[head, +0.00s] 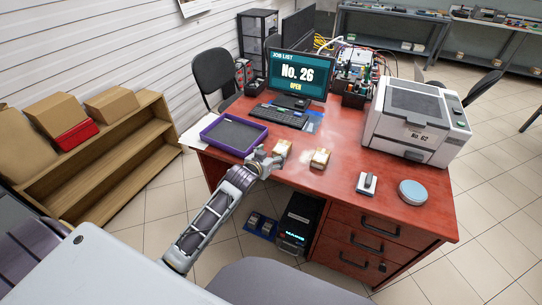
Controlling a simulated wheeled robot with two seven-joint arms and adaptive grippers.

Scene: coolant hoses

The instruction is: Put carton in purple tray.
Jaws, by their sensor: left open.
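The purple tray (207,136) lies on the red desk at its left end, with a dark inside that looks empty. Two small tan cartons stand on the desk to the right of the tray: one carton (281,149) right beside my left gripper, another carton (320,158) farther right. My left gripper (268,160) is open at the desk's front edge, between the tray and the nearer carton. I cannot tell whether it touches that carton. My right gripper is not in view.
A keyboard (278,116) and monitor (297,75) stand behind the cartons. A printer (417,118), a small grey device (366,184) and a round tin (412,193) are on the right of the desk (345,205). A chair seat (285,282) is in front.

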